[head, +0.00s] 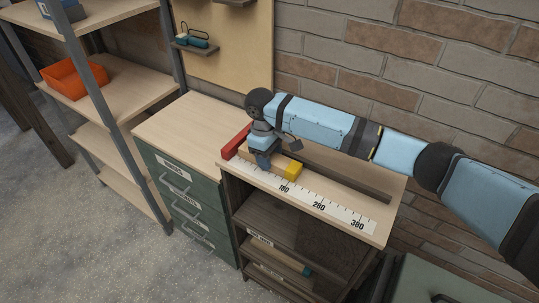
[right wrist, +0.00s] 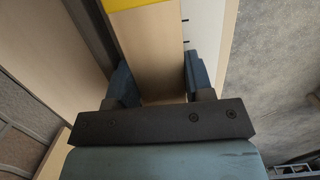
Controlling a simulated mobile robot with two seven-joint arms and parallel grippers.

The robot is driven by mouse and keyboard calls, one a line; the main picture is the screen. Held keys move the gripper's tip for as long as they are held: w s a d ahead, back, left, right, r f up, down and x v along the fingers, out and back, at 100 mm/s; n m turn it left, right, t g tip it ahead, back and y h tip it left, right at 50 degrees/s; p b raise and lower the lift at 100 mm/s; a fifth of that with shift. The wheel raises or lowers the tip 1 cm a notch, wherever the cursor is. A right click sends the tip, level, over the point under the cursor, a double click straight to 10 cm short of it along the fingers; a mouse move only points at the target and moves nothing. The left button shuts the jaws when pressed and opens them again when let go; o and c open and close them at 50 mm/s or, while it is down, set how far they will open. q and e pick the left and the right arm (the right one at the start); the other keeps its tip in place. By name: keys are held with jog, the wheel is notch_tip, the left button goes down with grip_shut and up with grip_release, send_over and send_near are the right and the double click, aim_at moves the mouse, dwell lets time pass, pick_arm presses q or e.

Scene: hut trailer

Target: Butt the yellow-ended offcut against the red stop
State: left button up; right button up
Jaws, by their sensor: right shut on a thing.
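The red stop (head: 235,142) is a red block at the left end of the bench top. The offcut (head: 279,163) is a pale wooden bar with a yellow end (head: 293,171) that points right, away from the stop. My right gripper (head: 263,161) is shut on the offcut from above. In the right wrist view the offcut (right wrist: 152,55) runs between the two fingers (right wrist: 160,78), its yellow end at the top edge. The offcut's plain end lies close to the stop, but the gripper partly hides it; I cannot tell whether they touch. My left gripper is not in view.
A white scale (head: 325,207) runs along the bench top's (head: 377,232) front edge. A dark bar (head: 350,180) lies behind it. A green drawer cabinet (head: 185,196) adjoins on the left, its top clear. Shelves with an orange bin (head: 75,80) stand farther left. A brick wall is behind.

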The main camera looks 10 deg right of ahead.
jog(key=shift+w+a, duration=0.45)
jog(key=shift+a, duration=0.05)
dwell(0.3)
jog(key=o, duration=1)
jog(key=shift+r, duration=0.1)
jog(key=shift+o, duration=0.2)
